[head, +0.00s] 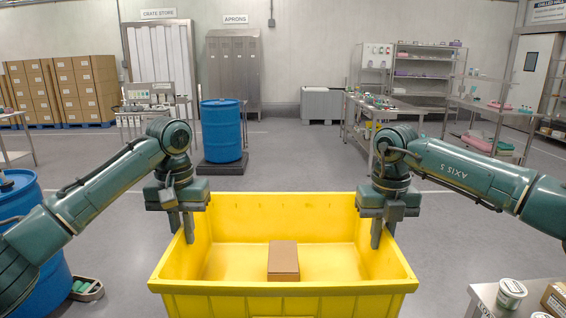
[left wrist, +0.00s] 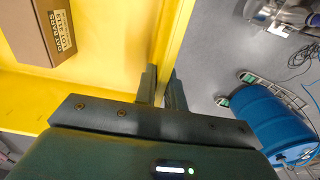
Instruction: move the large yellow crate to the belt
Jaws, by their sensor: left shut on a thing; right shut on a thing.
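The large yellow crate (head: 330,302) is in the lower middle of the head view, upright, with its open top facing up. A brown cardboard box (head: 284,261) lies on its floor. My left gripper (head: 181,228) is shut on the crate's left wall; in the left wrist view its fingers (left wrist: 161,88) straddle the yellow wall (left wrist: 178,35). My right gripper (head: 383,232) is shut on the crate's right wall. The crate's underside is out of view, so I cannot tell what is beneath it. No belt is visible.
A blue drum (head: 221,131) stands on a dark base beyond the crate. Another blue drum (head: 20,200) is at the left edge, behind my left arm. A metal table (head: 490,300) with tubs is at the lower right. Grey floor (head: 300,165) beyond the crate is clear.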

